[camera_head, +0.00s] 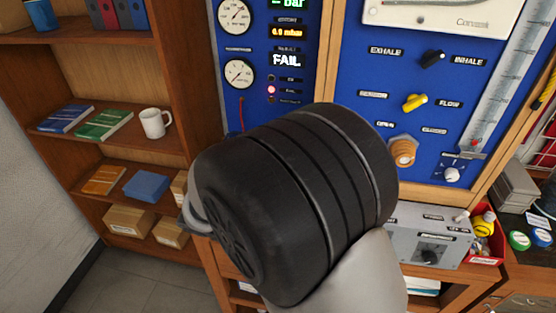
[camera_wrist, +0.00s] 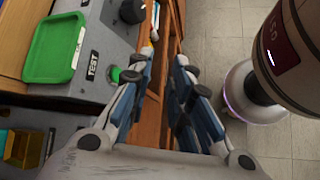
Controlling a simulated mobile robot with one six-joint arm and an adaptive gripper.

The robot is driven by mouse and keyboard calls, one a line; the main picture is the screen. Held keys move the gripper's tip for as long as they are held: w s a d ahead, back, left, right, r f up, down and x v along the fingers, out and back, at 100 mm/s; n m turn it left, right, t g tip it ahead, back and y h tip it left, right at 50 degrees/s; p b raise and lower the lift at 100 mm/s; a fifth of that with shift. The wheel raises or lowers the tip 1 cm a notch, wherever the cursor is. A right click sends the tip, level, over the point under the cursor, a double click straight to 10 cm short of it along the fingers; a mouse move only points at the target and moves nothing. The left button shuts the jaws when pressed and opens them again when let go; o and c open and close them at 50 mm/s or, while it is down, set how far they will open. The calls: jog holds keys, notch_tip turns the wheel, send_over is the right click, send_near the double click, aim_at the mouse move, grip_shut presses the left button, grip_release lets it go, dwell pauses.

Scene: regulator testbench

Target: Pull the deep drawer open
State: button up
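In the wrist view my gripper (camera_wrist: 163,68) points down along the wooden bench front (camera_wrist: 153,128). Its two blue-padded fingers stand apart, with brown wood showing between them and nothing visibly held. The wood is seen nearly edge-on, so I cannot tell which part of it is the deep drawer, and no handle is clearly visible. A narrow wooden opening with small white, blue and orange items (camera_wrist: 154,24) lies beyond the fingertips. In the head view my black arm joint covers the middle, and the gripper and drawer front are hidden behind it.
A grey control box (camera_wrist: 105,45) with a green tray (camera_wrist: 54,48) lies left of the fingers. Open tiled floor (camera_wrist: 215,58) is on the right, beside my base. In the head view, a bookshelf (camera_head: 172,75) stands left and a blue gauge panel (camera_head: 350,95) behind.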

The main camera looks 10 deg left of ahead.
jog(key=s+a+f+n+t+y, duration=0.1)
jog(key=s+a+f+n+t, duration=0.2)
jog(key=a+f+n+t, duration=0.5)
jog(key=s+a+f+n+t+y+b, duration=0.1)
jog(key=s+a+f+n+t+y, duration=0.2)
jog(key=f, duration=0.9)
jog(key=s+a+f+n+t, duration=0.35)
jog(key=a+f+n, duration=0.3)
jog(key=f, duration=0.35)
jog(key=shift+n+t, duration=0.35)
jog(key=shift+n, duration=0.1)
jog(key=b+x, duration=0.1)
jog(key=x, duration=0.8)
jog(key=b+x, duration=0.1)
jog(key=x, duration=0.8)
jog(key=shift+a, duration=0.25)
grip_shut()
